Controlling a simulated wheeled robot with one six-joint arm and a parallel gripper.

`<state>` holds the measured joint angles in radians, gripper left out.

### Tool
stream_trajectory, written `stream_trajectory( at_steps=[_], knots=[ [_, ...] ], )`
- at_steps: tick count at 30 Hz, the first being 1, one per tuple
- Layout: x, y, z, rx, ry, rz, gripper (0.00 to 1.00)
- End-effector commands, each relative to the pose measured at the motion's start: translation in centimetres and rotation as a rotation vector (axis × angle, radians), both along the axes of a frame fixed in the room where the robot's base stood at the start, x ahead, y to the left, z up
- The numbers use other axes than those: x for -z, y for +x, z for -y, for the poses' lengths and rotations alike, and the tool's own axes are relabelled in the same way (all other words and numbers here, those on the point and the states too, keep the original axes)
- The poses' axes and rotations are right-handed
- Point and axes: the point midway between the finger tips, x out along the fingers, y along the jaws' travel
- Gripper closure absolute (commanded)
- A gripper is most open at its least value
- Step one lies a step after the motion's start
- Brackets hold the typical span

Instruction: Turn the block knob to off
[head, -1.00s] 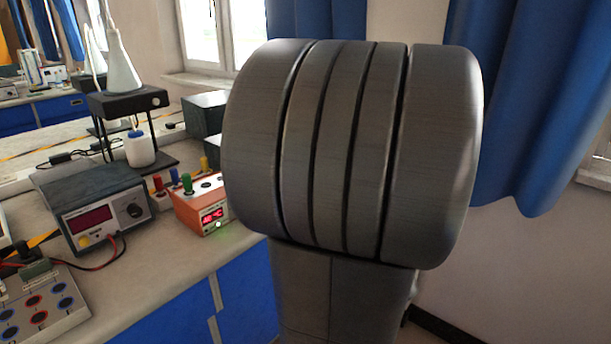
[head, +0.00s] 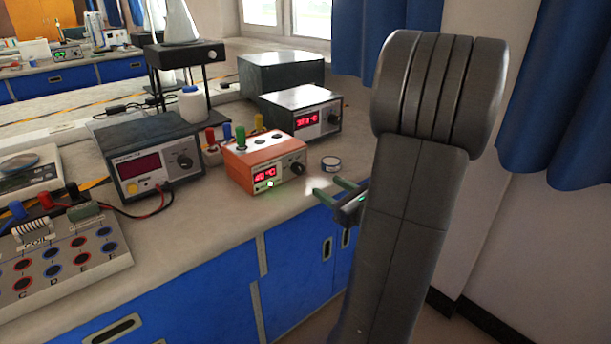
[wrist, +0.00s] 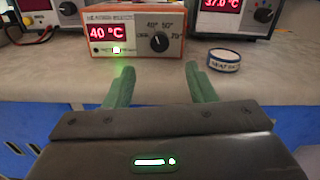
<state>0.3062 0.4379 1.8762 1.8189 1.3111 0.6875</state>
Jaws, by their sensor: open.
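The orange heater block (head: 262,166) stands on the bench with tubes in its top and a lit red display, which reads 40 °C in the wrist view. Its black knob (head: 297,167) is at the right of its front face; it also shows in the wrist view (wrist: 160,42). A dial with 40°, 50° and 70° marks surrounds the knob; its exact pointer setting is too small to tell. My gripper (head: 333,190) is open and empty, in front of the block and apart from it. In the wrist view its green fingers (wrist: 158,78) lie below the knob, one either side.
A small round labelled tin (head: 331,164) sits right of the block, near the fingers. A dark box with a 37.0 °C display (head: 303,118) stands behind right. A grey power supply (head: 150,160) stands left. Bare bench lies in front of the block.

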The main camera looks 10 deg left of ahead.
Motion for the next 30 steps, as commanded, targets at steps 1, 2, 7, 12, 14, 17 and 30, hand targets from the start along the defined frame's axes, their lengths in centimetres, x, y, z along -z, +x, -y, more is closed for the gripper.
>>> stream_trajectory(
  at_steps=[1, 2, 7, 12, 14, 17, 30],
  knots=[
    [0.1, 0.5, -0.9, -0.006, 0.0, 0.0, 0.5],
    [0.1, 0.8, -1.3, -0.005, 0.0, 0.0, 0.5],
    [0.1, 2.7, -3.8, -0.006, 0.0, 0.001, 0.5],
    [0.1, 4.4, -5.9, -0.005, -0.001, 0.0, 0.5],
    [0.1, 4.9, -6.4, -0.003, -0.001, 0.001, 0.5],
    [0.0, 5.4, -7.1, -0.003, -0.001, 0.001, 0.5],
    [0.0, 5.8, -7.5, -0.001, -0.001, 0.0, 0.59]
  ],
)
